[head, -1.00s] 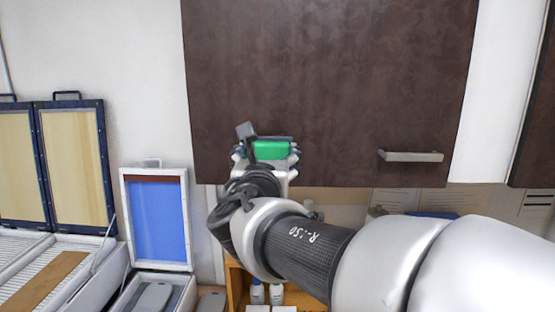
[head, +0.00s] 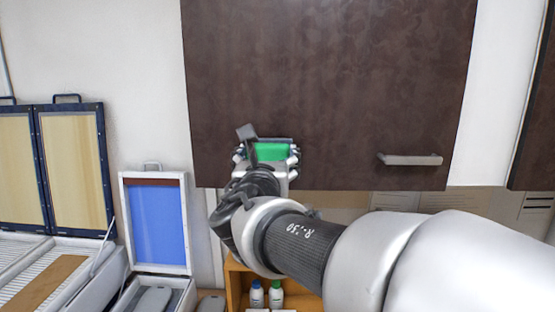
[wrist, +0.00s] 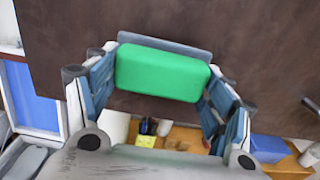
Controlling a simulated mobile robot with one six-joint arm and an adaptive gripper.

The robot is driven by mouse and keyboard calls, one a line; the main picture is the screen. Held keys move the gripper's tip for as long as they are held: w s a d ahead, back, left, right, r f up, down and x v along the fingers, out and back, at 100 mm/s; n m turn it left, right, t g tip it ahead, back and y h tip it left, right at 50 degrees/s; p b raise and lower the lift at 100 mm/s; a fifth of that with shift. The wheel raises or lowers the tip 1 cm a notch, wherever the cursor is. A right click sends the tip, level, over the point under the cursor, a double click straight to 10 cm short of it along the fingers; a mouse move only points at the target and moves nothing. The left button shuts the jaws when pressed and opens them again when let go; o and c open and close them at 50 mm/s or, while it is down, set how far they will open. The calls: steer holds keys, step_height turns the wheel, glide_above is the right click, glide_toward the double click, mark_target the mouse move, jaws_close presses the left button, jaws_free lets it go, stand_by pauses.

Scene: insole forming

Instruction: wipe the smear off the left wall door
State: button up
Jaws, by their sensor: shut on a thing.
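The dark brown wall door (head: 330,85) fills the upper middle of the head view, with a metal handle (head: 410,160) near its lower right. My gripper (head: 267,153) is at the door's lower left part. It is shut on a green block with a grey layer on its far side (wrist: 162,72), which faces the door. The block looks close to or against the door; I cannot tell if it touches. No smear stands out on the visible door surface; the part behind the block and gripper is hidden.
An open case with a blue panel (head: 158,225) and a larger open case with tan panels (head: 75,170) stand at the left. An orange-brown shelf (head: 238,285) with small bottles (head: 276,294) is below the door. Another dark door (head: 540,130) is at the right edge.

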mark_target(287, 156)
steer(key=shift+w, duration=0.75)
steer(key=shift+d, duration=0.15)
steer(key=shift+s+d+b, duration=0.2)
steer(key=shift+d+b, duration=1.1)
steer(key=shift+d, duration=0.6)
steer(key=shift+w, duration=0.15)
steer(key=shift+a+p, duration=0.4)
steer(key=shift+a, duration=1.55)
